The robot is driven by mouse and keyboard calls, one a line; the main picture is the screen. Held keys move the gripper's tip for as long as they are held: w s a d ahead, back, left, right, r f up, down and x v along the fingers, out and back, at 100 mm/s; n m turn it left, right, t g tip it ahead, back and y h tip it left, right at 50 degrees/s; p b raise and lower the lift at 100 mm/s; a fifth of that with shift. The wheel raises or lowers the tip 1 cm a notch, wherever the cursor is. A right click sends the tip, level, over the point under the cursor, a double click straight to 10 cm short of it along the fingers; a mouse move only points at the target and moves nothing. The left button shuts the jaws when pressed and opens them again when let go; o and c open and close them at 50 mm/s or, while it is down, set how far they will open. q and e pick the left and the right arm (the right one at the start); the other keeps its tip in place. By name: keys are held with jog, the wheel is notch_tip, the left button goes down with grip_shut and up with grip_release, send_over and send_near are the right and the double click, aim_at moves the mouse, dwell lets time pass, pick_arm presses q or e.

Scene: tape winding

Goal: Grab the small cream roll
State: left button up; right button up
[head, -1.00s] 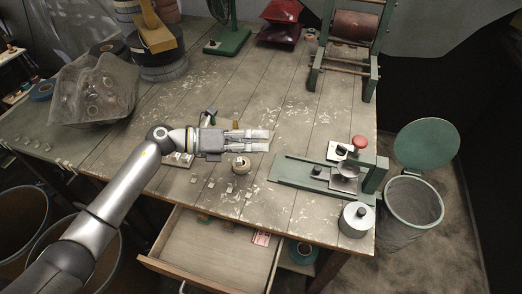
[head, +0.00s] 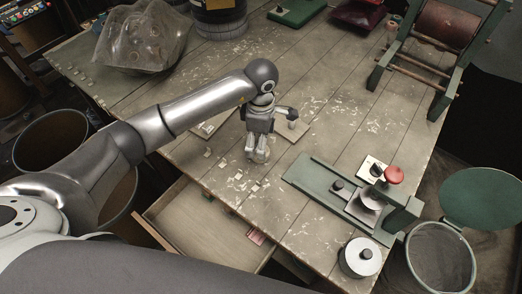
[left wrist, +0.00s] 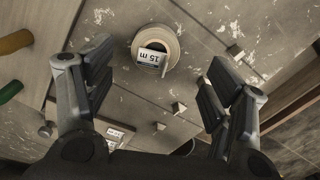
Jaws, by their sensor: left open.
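The small cream roll (left wrist: 172,38), with a white "15 m" label on it, lies on the worn wooden table in the left wrist view. It shows between and just beyond the fingertips of my left gripper (head: 257,155), with a gap to each finger. My left gripper is open and empty and points down at the table in the head view. There its fingers largely cover the roll, so their exact height above it is hard to tell. My right gripper is not in view.
A green cutting device (head: 318,184) with a red knob stands to the right. A round metal tin (head: 360,258) is near the front edge. A drawer (head: 192,225) stands open below the table. Small pale blocks (head: 222,163) lie near the gripper. A plastic bag (head: 140,38) is at the back left.

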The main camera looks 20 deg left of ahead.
pick_arm(q)
jog(key=shift+w+f+p, duration=0.1)
jog(key=shift+f+p, duration=0.2)
jog(key=shift+f, duration=0.4)
notch_tip(320, 180, down, 4)
jog(key=shift+w+a+r+p, duration=0.1)
jog(key=shift+a+r+p, duration=0.1)
jog(key=shift+p, duration=0.4)
jog(key=shift+f, duration=0.35)
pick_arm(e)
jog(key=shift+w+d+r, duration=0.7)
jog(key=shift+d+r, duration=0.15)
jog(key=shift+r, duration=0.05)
pick_arm(q)
jog(key=shift+c, duration=0.2)
jog(key=c, duration=1)
jog(key=shift+c, duration=0.7)
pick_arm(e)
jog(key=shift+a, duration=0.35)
pick_arm(q)
jog(key=shift+r, duration=0.1)
